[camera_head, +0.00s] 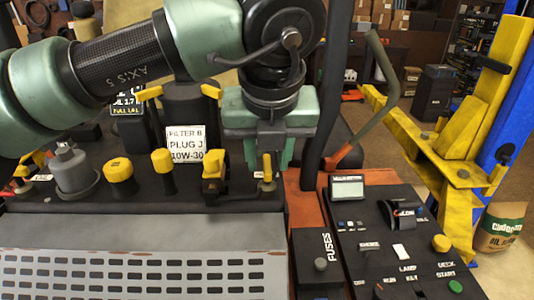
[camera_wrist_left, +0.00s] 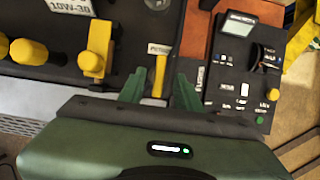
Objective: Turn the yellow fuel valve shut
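The yellow fuel valve is a narrow yellow lever (camera_head: 267,168) on the dark engine deck, just left of the orange strip. It also shows in the left wrist view (camera_wrist_left: 160,78), below a small label that seems to read "PETROL". My left gripper (camera_head: 264,155) points down over the valve. In the left wrist view its two green fingers (camera_wrist_left: 160,90) stand either side of the lever, with a visible gap on each side. The gripper is open and holds nothing. The lever's lower end is hidden behind the gripper body in the wrist view. My right gripper is out of view.
Yellow-topped caps (camera_head: 120,172) and a yellow clamp-like fitting (camera_head: 213,172) stand left of the valve. A control panel (camera_head: 400,235) with a small screen lies to the right. A dark upright post (camera_head: 330,90) rises close by on the gripper's right. A yellow lift frame (camera_head: 465,140) stands further right.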

